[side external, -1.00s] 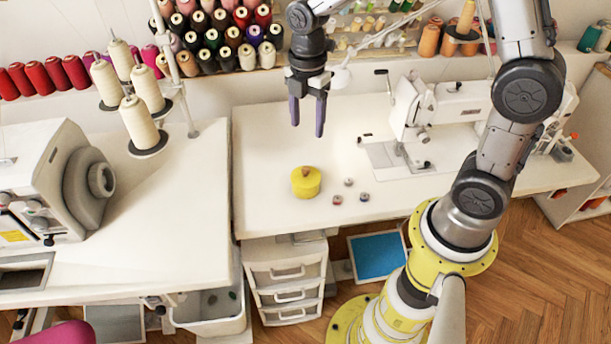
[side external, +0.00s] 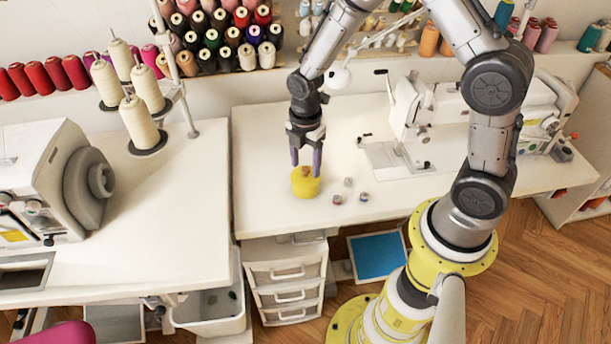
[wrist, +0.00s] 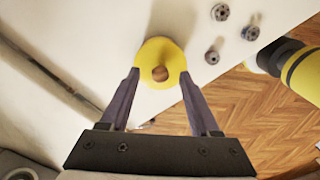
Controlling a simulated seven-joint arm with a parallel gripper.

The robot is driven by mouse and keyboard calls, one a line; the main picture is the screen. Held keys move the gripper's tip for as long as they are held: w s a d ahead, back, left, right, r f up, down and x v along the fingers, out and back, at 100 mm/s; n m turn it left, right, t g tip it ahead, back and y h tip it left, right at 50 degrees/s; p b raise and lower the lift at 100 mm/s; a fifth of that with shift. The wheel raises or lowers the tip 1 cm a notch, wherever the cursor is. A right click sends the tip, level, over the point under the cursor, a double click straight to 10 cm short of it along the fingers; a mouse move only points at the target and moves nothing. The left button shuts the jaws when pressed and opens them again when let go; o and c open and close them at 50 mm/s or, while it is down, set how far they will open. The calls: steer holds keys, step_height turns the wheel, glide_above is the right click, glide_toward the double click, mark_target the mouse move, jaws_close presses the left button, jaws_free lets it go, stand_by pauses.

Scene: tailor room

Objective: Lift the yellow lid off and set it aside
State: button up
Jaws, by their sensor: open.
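A yellow round container with a yellow lid (side external: 305,186) stands upright near the front left edge of the white table. In the wrist view the yellow lid (wrist: 155,55) shows a brown round knob (wrist: 160,73) at its middle. My gripper (side external: 307,170) points down right at the container, in front of or over its top. In the wrist view the two dark fingers of my gripper (wrist: 160,78) are spread, one on each side of the knob. Whether the fingers touch the lid I cannot tell. The seam between lid and container is not clear.
Several small bobbins (side external: 348,182) lie just right of the container. A white sewing machine (side external: 410,110) stands at the table's right. A spool stand (side external: 147,125) is to the left. The white table (side external: 260,140) is clear behind and left of the container.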

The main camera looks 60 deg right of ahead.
steer(key=shift+f, duration=0.5)
jaws_close()
steer(key=shift+r, duration=0.2)
